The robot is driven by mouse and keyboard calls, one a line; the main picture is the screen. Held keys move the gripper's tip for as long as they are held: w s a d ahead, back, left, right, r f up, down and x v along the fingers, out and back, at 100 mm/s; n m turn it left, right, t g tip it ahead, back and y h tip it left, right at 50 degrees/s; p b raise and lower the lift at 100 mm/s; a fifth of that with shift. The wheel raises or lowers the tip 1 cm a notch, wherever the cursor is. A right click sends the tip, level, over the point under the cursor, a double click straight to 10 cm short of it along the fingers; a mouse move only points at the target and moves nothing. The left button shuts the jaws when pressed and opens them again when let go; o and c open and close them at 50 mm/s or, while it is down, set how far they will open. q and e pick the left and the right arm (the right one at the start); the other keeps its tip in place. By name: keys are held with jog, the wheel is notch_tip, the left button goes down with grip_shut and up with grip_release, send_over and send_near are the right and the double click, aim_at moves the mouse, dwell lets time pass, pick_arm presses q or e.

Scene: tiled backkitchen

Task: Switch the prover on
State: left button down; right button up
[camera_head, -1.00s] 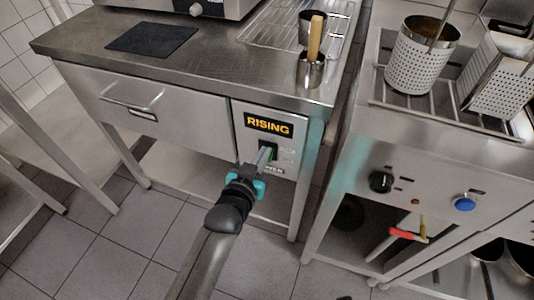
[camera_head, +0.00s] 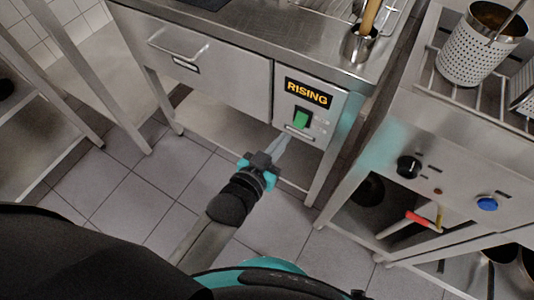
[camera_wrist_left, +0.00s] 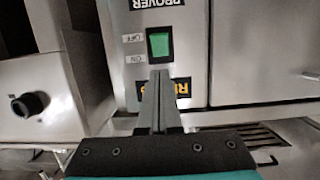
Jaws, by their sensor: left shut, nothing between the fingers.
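The prover's control panel (camera_head: 310,100) is on the front of the steel counter. Its black display (camera_head: 307,93) reads RISING in orange letters. Below it is a green rocker switch (camera_head: 302,119). In the left wrist view the panel is upside down, with the green switch (camera_wrist_left: 159,43) beside ON and OFF labels and the PROVER label (camera_wrist_left: 157,3) at the top. My left gripper (camera_head: 286,139) is shut and empty, its tips just below the switch and apparently apart from it. In the left wrist view its fingers partly hide the display. My right gripper is out of view.
A drawer (camera_head: 200,65) is left of the panel. A cooker unit (camera_head: 440,160) with a black knob (camera_head: 409,166) and a blue knob (camera_head: 487,204) stands to the right. A metal cup (camera_head: 361,44) is on the counter above. Tiled floor lies open below.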

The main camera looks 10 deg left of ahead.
pick_arm(q)
jog(key=p+v, duration=0.1)
jog(key=v, duration=0.5)
jog(key=shift+s+a+p, duration=0.15)
jog(key=shift+s+p, duration=0.1)
jog(key=shift+p, duration=0.05)
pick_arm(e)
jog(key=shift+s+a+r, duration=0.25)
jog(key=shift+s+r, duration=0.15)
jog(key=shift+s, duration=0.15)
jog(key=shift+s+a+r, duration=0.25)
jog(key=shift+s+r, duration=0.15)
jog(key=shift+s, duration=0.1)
pick_arm(q)
jog(key=shift+r, duration=0.1)
